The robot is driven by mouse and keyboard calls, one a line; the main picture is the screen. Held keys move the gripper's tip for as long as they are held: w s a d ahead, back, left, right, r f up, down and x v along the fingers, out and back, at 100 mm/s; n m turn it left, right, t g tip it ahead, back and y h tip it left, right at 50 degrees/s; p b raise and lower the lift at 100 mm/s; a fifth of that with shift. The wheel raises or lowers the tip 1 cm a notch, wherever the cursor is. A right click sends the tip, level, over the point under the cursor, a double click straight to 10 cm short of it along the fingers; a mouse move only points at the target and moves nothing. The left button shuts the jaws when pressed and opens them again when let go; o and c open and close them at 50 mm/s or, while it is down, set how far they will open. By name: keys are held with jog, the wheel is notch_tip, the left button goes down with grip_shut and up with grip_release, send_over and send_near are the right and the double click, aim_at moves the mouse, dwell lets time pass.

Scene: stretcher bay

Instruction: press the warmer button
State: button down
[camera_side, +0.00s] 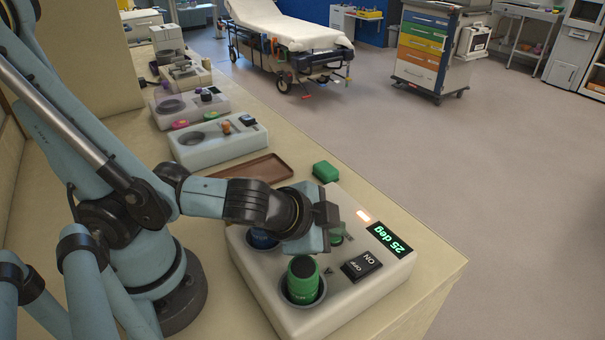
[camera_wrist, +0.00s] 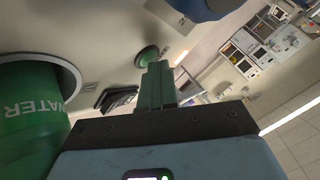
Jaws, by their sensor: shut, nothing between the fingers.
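A black ON/OFF rocker (camera_side: 361,266) lies nearer the front. My gripper (camera_wrist: 157,68) is shut and empty, its green fingers pointing towards the button, with the tips close to it in the picture. I cannot tell whether they touch. In the side view my gripper (camera_side: 325,222) is low over the warmer.
A green bottle (camera_side: 303,278), marked WATER in the wrist view (camera_wrist: 30,110), stands in a front well. A blue item (camera_side: 261,239) sits in another well, partly behind my wrist. A green block (camera_side: 325,171) and brown tray (camera_side: 253,177) lie behind. The counter's right edge is near.

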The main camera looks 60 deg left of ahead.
dwell(0.3)
jog(key=shift+r, duration=1.2)
jog(key=shift+r, duration=2.5)
notch_tip(320, 180, up, 6)
